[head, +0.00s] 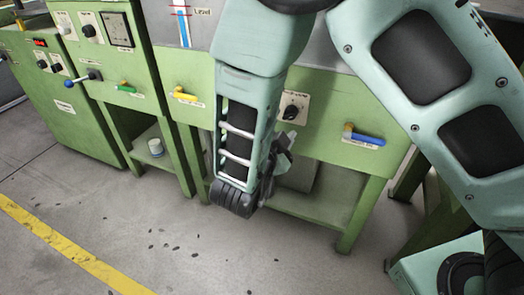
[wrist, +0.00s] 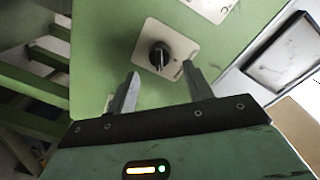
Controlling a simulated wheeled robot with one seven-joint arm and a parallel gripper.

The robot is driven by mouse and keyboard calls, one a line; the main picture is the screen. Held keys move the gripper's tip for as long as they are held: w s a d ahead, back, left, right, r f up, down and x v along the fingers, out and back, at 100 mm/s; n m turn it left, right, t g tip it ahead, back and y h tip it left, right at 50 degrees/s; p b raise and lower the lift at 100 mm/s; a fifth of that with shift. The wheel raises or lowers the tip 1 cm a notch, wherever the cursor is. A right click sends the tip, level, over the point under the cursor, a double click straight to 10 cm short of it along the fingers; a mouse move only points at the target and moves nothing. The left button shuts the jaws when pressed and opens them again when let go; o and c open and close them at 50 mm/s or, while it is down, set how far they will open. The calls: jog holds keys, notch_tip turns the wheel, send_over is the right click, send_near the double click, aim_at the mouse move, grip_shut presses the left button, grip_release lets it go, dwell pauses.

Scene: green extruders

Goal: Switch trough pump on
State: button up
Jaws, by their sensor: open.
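A black rotary knob (head: 291,111) on a pale plate is mounted on the green front panel of the trough unit. In the wrist view a black knob (wrist: 159,57) on a pale plate, apparently the same one, sits just beyond my fingertips, between them in the picture. Its white pointer line runs roughly up and down. The plate's lettering is too small to read. My gripper (wrist: 158,84) is open and empty, with its fingers apart and not visibly touching the knob. In the head view my gripper (head: 284,145) is below the knob, partly hidden by my arm.
A blue-handled valve (head: 364,137) is right of the knob; a yellow-handled valve (head: 185,95) is left of my arm. Green cabinets (head: 60,105) with knobs and levers stand at left. A white container (head: 156,147) sits on a low shelf. The floor in front is clear.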

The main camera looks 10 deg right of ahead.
jog(key=p+v, duration=0.2)
jog(key=v, duration=1.1)
jog(key=shift+s, duration=0.1)
jog(key=w+a+n+g+y, duration=0.2)
jog(key=w+a+n+y, duration=0.35)
jog(key=y, duration=0.35)
jog(key=s+a+r+n+g+y, duration=0.45)
jog(key=s+n+y, duration=0.2)
jog(key=n, duration=0.25)
jog(key=s+d+r+n+g+h, duration=0.1)
jog(key=s+d+n+g+h, duration=0.45)
jog(key=s+d+n, duration=0.75)
notch_tip(320, 180, up, 31)
jog(key=d+m+g+y+p, duration=0.1)
jog(key=d+m+p, duration=0.1)
jog(key=p, duration=2.8)
jog(key=shift+s+d+g+p, duration=0.25)
jog(key=shift+d+g+p, duration=0.1)
jog(key=shift+g+p, duration=0.05)
